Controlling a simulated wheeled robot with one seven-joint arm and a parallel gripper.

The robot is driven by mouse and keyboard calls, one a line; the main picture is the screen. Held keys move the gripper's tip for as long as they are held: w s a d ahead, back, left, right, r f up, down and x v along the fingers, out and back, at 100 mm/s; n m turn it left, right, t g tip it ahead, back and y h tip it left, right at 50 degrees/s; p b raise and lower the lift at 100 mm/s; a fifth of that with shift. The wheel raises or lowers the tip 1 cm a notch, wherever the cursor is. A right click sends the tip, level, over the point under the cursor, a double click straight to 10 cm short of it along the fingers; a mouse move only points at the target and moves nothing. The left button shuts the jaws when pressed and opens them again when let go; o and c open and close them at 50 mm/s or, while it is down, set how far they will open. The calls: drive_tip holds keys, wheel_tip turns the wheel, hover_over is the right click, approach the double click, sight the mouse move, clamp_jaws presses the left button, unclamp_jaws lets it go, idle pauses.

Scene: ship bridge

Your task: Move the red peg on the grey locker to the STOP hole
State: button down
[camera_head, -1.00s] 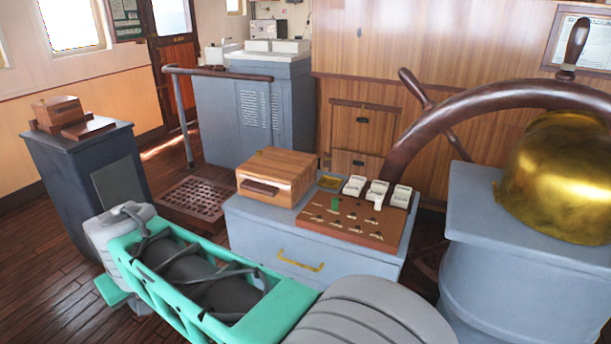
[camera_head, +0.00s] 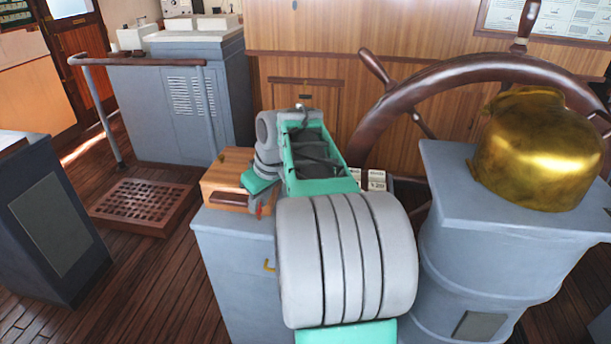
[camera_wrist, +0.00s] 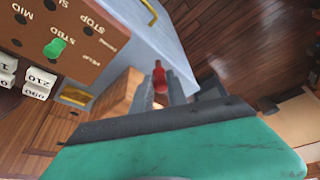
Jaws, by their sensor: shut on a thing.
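My gripper (camera_wrist: 161,90) is shut on the red peg (camera_wrist: 158,76), which stands out between the two fingers. In the head view the red peg (camera_head: 259,211) shows as a small red tip below my gripper (camera_head: 257,204), in front of the wooden box. The brown peg board (camera_wrist: 75,62) with labels such as STOP, MID and STBD is at upper left in the wrist view, apart from the peg. A green peg (camera_wrist: 55,47) stands in it near STBD. My arm hides most of the board in the head view. The grey locker (camera_head: 235,262) bears the box.
The wooden box (camera_head: 228,166) is close beside my gripper. White number blocks (camera_head: 376,179) show just right of my arm. The ship's wheel (camera_head: 440,88) and a brass binnacle (camera_head: 540,150) stand to the right. Floor is open left of the locker, beside a grating (camera_head: 143,205).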

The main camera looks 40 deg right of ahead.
drive_tip(key=s+d+r+p, duration=0.15)
drive_tip(key=s+d, duration=0.35)
drive_tip(key=d, duration=0.6)
drive_tip(key=shift+n, duration=0.4)
drive_tip(key=shift+s+f+b, duration=0.15)
drive_tip(key=shift+f+b, duration=2.25)
drive_tip(key=shift+b, duration=0.05)
drive_tip(key=shift+s+f, duration=0.1)
drive_tip(key=shift+f, duration=0.2)
drive_tip(key=shift+f+b, duration=0.7)
drive_tip(key=shift+b, duration=0.05)
drive_tip(key=shift+f, duration=0.15)
drive_tip(key=shift+f, duration=0.15)
drive_tip(key=c, duration=1.2)
unclamp_jaws()
drive_tip(key=shift+c, duration=0.2)
